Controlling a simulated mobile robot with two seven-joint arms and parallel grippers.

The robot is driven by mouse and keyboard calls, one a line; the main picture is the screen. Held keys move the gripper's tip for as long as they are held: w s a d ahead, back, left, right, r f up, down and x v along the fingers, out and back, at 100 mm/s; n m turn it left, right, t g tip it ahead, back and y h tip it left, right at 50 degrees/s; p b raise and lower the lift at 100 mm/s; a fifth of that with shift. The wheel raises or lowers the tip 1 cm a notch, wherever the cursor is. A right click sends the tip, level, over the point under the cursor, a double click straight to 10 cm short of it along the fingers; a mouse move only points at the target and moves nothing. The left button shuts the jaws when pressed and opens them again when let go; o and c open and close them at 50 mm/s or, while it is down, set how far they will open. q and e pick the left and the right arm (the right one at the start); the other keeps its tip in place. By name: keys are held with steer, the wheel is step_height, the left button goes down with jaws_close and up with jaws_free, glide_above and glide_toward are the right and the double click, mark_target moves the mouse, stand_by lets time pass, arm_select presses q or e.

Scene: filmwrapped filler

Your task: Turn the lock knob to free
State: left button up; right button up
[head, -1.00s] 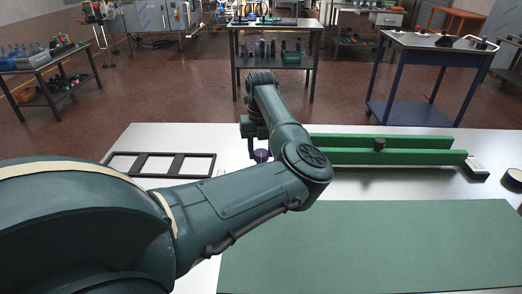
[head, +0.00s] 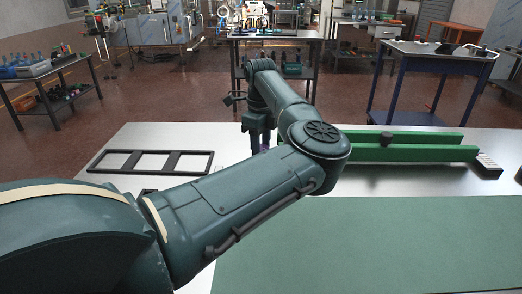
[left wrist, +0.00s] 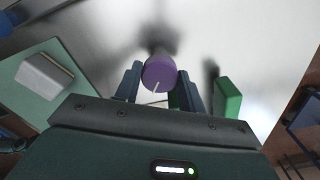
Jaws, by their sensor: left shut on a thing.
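The lock knob is a small purple cylinder (left wrist: 159,73) with a white line on its face. In the left wrist view it sits between the two fingers of my left gripper (left wrist: 159,82), which is shut on it. The white line runs down and slightly left in that view. In the head view my left gripper (head: 261,138) points down at the table behind my arm's elbow, and only a bit of purple knob (head: 264,148) shows between the fingers. What the knob is mounted on is hidden. My right gripper is not in view.
A green railed fixture (head: 420,153) with a black knob (head: 386,139) stands right of the gripper. A black three-window frame (head: 150,162) lies left. A green mat (head: 400,240) covers the front of the metal table.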

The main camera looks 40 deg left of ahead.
arm_select(q)
steer(key=n+b, duration=0.1)
steer(key=n, duration=0.2)
steer(key=shift+n, duration=0.3)
steer(key=shift+n+b, duration=0.5)
steer(key=shift+n, duration=1.3)
steer(key=o, duration=0.7)
step_height(320, 180, up, 13)
steer(key=shift+r, duration=0.15)
